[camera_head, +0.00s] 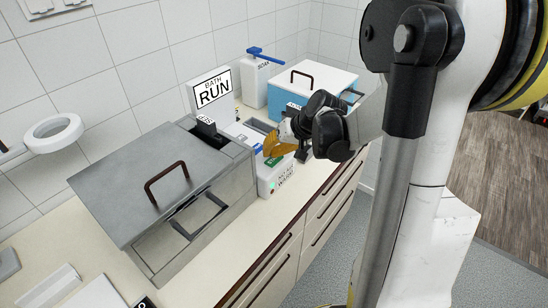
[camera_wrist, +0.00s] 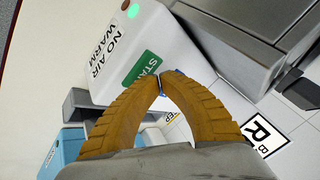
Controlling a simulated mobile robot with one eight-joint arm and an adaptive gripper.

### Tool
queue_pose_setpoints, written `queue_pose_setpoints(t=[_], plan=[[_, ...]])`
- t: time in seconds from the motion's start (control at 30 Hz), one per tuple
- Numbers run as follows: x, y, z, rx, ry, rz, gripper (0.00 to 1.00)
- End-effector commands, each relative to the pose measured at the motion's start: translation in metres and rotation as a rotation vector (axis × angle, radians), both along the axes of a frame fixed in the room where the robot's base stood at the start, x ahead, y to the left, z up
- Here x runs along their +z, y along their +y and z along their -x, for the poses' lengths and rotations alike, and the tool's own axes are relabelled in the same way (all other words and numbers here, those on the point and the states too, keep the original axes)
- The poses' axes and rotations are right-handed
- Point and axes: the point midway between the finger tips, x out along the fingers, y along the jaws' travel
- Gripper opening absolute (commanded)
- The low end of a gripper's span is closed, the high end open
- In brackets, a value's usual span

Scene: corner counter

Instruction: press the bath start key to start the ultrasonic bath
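The ultrasonic bath is a grey metal box (camera_head: 150,185) with a dark lid handle, on the counter at left. A sign reading BATH RUN (camera_head: 212,91) stands behind it. A white unit (camera_head: 267,180) labelled NO AIR WARM stands at the bath's right end, with a lit green lamp (camera_wrist: 133,10) and a green START label (camera_wrist: 143,68). My gripper (camera_head: 272,147) is at the top of this unit. In the wrist view its yellow fingers meet at the tips (camera_wrist: 160,74), beside the label. A bit of blue (camera_wrist: 174,71) shows behind the tips; the key is mostly hidden. Contact cannot be told.
A blue and white box (camera_head: 312,82) with a handle and a soap dispenser (camera_head: 258,80) stand at the back. A white ring-shaped fixture (camera_head: 53,134) is on the tiled wall. Drawers (camera_head: 305,232) line the counter front. The front left counter has some clear room.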

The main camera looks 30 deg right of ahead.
Motion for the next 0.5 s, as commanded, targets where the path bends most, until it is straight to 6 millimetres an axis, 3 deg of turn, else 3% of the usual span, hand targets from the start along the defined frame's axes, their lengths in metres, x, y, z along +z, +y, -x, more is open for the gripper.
queue_pose_setpoints(t=[0.5], plan=[[0.0097, 0.0001, 0.0000, 0.000, 0.000, 0.000, 0.00]])
